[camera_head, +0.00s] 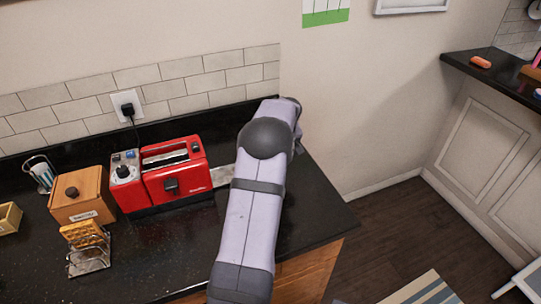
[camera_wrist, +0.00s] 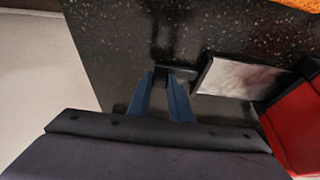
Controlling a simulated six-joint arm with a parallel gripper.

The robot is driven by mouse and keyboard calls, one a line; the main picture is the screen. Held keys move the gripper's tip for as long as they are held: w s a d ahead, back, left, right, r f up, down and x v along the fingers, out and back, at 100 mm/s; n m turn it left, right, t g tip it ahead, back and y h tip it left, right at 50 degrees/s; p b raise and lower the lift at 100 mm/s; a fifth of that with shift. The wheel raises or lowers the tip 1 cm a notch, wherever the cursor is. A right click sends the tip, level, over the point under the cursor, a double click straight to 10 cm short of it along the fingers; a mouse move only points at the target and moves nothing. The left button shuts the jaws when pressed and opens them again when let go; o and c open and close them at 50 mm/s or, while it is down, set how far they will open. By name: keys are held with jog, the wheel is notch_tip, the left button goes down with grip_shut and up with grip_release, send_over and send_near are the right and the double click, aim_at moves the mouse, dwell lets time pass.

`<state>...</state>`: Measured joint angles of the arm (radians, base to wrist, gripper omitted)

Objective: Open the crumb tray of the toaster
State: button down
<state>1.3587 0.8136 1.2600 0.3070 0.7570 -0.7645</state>
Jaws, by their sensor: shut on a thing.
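The red toaster (camera_head: 176,170) stands on the dark counter against the tiled wall. Its flat silver crumb tray (camera_head: 221,176) sticks out of its right side, partly hidden by my arm. In the wrist view the tray (camera_wrist: 232,78) is a pale plate with a dark border, reaching left from the red toaster body (camera_wrist: 295,125). My gripper (camera_wrist: 162,76) has its two blue fingers close together on the dark outer end of the tray, shut on it. In the head view my arm hides the gripper.
A wooden box (camera_head: 82,195) and a toast rack (camera_head: 86,248) stand left of the toaster. A wall plug (camera_head: 127,107) is above it. The black counter (camera_head: 180,262) is clear in front of the toaster, and its right edge is near my arm.

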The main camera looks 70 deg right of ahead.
jog(key=c, duration=1.6)
grip_release()
jog(key=shift+r, duration=0.15)
jog(key=shift+b+v, duration=1.2)
jog(key=shift+v, duration=2.35)
